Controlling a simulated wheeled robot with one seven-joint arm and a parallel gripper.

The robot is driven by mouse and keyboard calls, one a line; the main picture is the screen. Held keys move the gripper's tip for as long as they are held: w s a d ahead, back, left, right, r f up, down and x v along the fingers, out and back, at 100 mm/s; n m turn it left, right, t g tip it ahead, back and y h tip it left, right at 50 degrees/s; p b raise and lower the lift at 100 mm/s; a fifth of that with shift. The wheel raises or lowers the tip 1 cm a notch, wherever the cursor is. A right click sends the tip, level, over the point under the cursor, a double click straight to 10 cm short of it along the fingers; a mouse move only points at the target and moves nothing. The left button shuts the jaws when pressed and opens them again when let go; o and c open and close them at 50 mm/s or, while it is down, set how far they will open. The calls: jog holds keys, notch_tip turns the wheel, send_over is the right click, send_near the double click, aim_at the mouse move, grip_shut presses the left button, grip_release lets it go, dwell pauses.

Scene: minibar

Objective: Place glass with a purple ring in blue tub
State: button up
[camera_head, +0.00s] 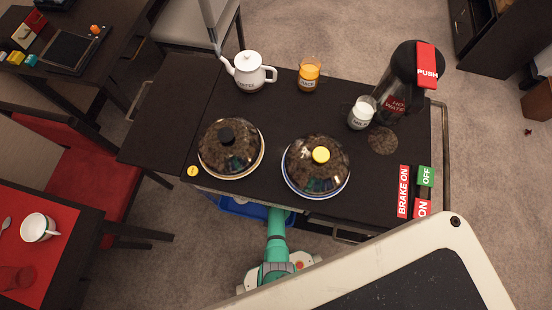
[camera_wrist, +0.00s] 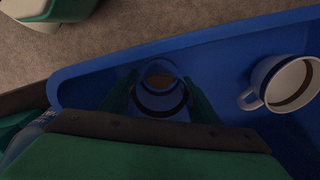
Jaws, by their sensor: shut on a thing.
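In the wrist view the blue tub (camera_wrist: 225,45) fills most of the picture, with its rim running across the top. My gripper (camera_wrist: 160,105) is inside the tub's outline, its two dark green fingers on either side of a glass (camera_wrist: 160,92). It is shut on the glass, which shows a dark ring and a brownish patch inside; the ring's purple colour is hard to make out in the shadow. I cannot tell whether the glass touches the tub's floor. In the head view part of the tub (camera_head: 240,208) shows under the cart's front edge, and my gripper is hidden there.
A white mug with a dark rim (camera_wrist: 285,82) lies in the tub to the right. Above, the dark cart top (camera_head: 275,110) holds two domed dishes, a white teapot (camera_head: 248,72), a juice glass (camera_head: 309,74), a milk jug (camera_head: 362,112) and a hot-water flask (camera_head: 405,85).

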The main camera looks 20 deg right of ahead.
jog(key=shift+f, duration=0.1)
jog(key=o, duration=1.3)
